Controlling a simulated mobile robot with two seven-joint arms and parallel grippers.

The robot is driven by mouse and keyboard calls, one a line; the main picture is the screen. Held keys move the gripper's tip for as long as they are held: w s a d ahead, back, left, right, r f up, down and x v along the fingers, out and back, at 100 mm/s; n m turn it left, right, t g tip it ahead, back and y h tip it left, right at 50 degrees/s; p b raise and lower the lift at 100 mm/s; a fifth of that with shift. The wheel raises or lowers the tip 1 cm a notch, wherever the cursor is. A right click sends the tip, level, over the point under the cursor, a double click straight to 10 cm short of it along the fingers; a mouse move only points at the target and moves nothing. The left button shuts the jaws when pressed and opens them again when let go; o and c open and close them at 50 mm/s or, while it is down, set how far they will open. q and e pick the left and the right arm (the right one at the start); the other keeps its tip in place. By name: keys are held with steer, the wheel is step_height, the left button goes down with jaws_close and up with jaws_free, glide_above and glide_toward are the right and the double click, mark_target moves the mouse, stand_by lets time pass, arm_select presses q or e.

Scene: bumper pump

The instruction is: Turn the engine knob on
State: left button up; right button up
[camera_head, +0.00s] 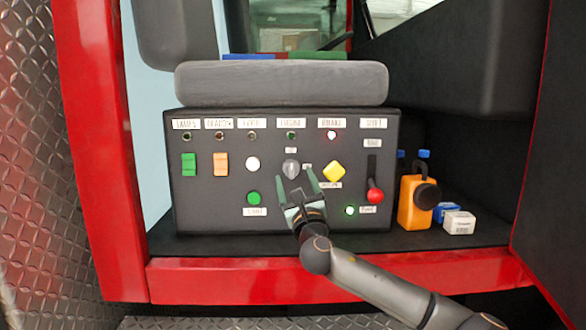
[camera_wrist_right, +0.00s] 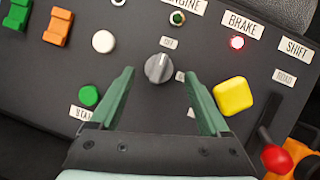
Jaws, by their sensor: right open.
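The engine knob (camera_head: 291,168) is a round grey dial with a raised grip, under the ENGINE label on the black control panel (camera_head: 225,225). In the right wrist view the knob (camera_wrist_right: 158,68) sits between and just beyond the fingertips, apart from both, its grip line pointing roughly up towards a small label. My right gripper (camera_head: 297,182) is open and empty in front of the panel, its green fingers either side of the knob; it also shows in the right wrist view (camera_wrist_right: 158,82). My left gripper is not in view.
A yellow brake button (camera_head: 334,171) is close right of the right finger. A white button (camera_head: 252,164) and green start button (camera_head: 253,198) lie left. A red-knobbed shift lever (camera_head: 375,195), an orange can (camera_head: 414,203) and small boxes (camera_head: 458,221) stand further right.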

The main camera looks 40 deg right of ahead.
steer(key=shift+x, duration=1.5)
steer(key=shift+c, duration=0.2)
jaws_close()
